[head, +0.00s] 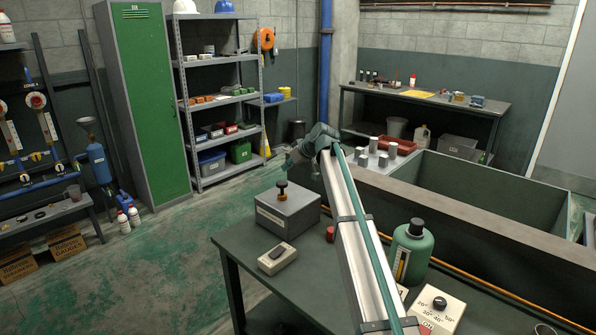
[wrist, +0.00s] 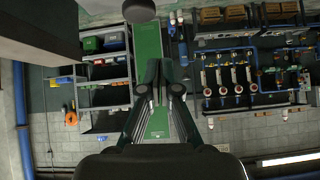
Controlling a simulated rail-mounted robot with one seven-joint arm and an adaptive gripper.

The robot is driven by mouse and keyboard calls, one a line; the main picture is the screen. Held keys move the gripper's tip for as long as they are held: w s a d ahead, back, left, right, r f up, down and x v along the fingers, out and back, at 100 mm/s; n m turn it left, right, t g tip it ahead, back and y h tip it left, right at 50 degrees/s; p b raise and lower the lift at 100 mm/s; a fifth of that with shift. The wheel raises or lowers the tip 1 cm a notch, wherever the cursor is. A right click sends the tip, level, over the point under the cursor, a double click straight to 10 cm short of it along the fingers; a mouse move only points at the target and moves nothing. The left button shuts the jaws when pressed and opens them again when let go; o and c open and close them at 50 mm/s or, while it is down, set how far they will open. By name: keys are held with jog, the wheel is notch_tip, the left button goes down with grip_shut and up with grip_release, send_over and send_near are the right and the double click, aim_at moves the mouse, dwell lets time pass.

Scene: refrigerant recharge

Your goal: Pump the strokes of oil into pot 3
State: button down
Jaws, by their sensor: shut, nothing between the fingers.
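A grey box (head: 288,214) with a short brass stem and a dark knob (head: 282,184) on top stands on the near table; it looks like the oil pump. My gripper (head: 287,167) is just above the knob, shut and empty; I cannot tell whether it touches. In the wrist view my gripper (wrist: 164,68) has its fingers together, and a dark round knob (wrist: 139,10) shows at the top edge. Several small grey cylinders, perhaps the pots, stand right of my arm, one of them a grey cylinder (head: 392,149). No pot number is readable.
The table (head: 235,241) also holds a small beige box with a dark switch (head: 277,258), a green bottle (head: 412,250) and a dial box (head: 437,308). A large open grey tank (head: 480,185) lies to the right. Shelves (head: 220,115) and a green locker (head: 150,100) stand behind.

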jog(key=shift+n+g, duration=0.3)
jog(key=d+r, duration=0.2)
jog(key=d, duration=0.1)
jog(key=d+r, duration=0.1)
jog(key=r, duration=0.1)
jog(key=shift+w+d, duration=0.2)
jog(key=shift+w, duration=0.1)
jog(key=shift+a, duration=0.1)
jog(key=p, duration=0.4)
send_over(285, 183)
notch_tip(285, 183, down, 7)
jog(key=shift+f, duration=0.15)
notch_tip(285, 183, down, 2)
jog(key=shift+s+f, duration=0.15)
jog(key=shift+f, duration=0.05)
jog(key=shift+f+p, duration=0.4)
jog(key=shift+f, duration=0.35)
